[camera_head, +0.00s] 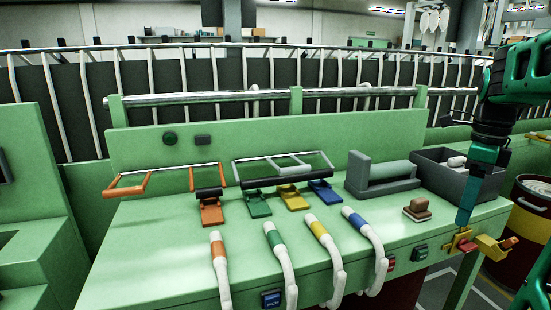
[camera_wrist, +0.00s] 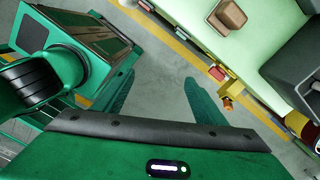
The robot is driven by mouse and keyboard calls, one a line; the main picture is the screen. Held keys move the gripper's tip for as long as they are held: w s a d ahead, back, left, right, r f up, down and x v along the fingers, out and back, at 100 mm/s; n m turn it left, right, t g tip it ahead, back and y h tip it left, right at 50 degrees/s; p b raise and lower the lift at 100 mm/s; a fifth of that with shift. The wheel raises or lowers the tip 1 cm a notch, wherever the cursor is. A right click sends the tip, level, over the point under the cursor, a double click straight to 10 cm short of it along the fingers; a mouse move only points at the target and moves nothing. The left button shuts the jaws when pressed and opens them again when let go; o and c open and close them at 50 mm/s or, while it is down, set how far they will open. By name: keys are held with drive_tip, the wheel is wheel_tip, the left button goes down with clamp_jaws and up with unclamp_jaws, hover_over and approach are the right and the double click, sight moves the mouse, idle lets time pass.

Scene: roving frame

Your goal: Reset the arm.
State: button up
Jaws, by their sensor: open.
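My green arm comes in from the right edge of the head view. My gripper (camera_head: 464,218) points down over the right end of the green bench. In that view its fingers overlap, and its tip lies in line with a yellow and red fitting (camera_head: 460,241) at the bench's front edge; I cannot tell the distance. In the wrist view my gripper (camera_wrist: 160,76) has two green fingers wide apart. Only grey floor shows between them, so it is open and empty.
The green bench (camera_head: 150,245) carries colored clamps, a grey handled block (camera_head: 382,174), a brown stamp-like block (camera_head: 417,209) and a dark grey tray (camera_head: 428,178). Several color-banded hoses (camera_head: 282,262) hang over its front. A barrel (camera_head: 530,215) stands at right.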

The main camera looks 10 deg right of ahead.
drive_tip(key=s+a+f+n, duration=1.2)
drive_tip(key=a+f+n, duration=0.1)
drive_tip(key=n, duration=1)
drive_tip(key=shift+f, duration=0.2)
